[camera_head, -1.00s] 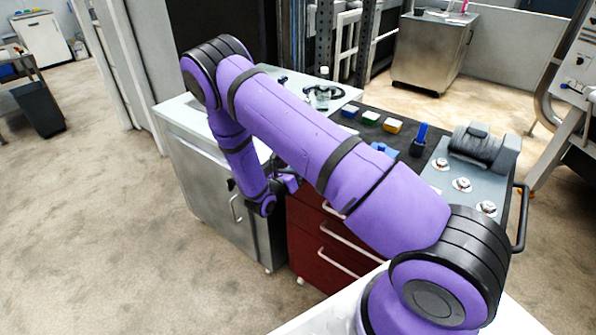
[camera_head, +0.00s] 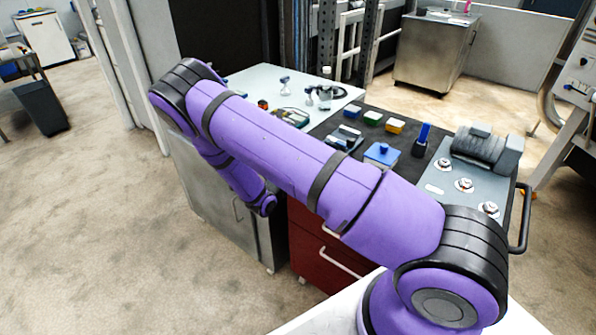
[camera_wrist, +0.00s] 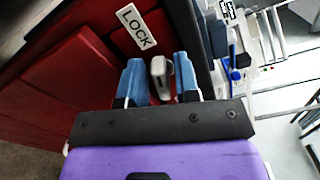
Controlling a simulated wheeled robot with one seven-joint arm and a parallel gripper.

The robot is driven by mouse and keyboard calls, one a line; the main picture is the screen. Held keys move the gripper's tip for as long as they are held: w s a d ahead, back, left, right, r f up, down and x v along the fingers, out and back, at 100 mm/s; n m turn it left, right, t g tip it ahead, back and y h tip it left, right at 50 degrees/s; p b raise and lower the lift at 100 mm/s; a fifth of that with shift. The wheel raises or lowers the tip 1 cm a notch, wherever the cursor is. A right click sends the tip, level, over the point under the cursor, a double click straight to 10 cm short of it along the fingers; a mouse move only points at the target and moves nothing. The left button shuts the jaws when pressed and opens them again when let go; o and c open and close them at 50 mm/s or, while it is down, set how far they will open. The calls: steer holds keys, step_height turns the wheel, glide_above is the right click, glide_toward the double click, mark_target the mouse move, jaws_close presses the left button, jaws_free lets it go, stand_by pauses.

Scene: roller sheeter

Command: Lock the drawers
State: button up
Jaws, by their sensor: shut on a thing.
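The red drawer cabinet (camera_head: 312,245) stands below the dark worktop, with pale bar handles on its front. In the wrist view its red drawer fronts (camera_wrist: 70,85) fill the left side, and a white label reading LOCK (camera_wrist: 137,27) is on the red face. A small light-grey lock knob (camera_wrist: 160,72) sits beside the label. My gripper (camera_wrist: 161,80) has its blue fingertips on either side of the knob and is shut on it. In the head view my arm hides my gripper and part of the cabinet.
A grey cabinet (camera_head: 215,205) stands left of the red drawers. On the dark worktop (camera_head: 343,121) are a blue-lidded box (camera_head: 381,154), small colored blocks (camera_head: 372,118) and a blue upright item (camera_head: 421,138). A grey machine (camera_head: 487,148) stands at right.

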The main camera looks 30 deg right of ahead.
steer(key=shift+a+f+n, duration=0.1)
steer(key=shift+f+n, duration=0.1)
steer(key=shift+n, duration=1.3)
steer(key=o, duration=0.6)
steer(key=v, duration=1)
steer(key=shift+s+a, duration=0.15)
steer(key=shift+a, duration=0.2)
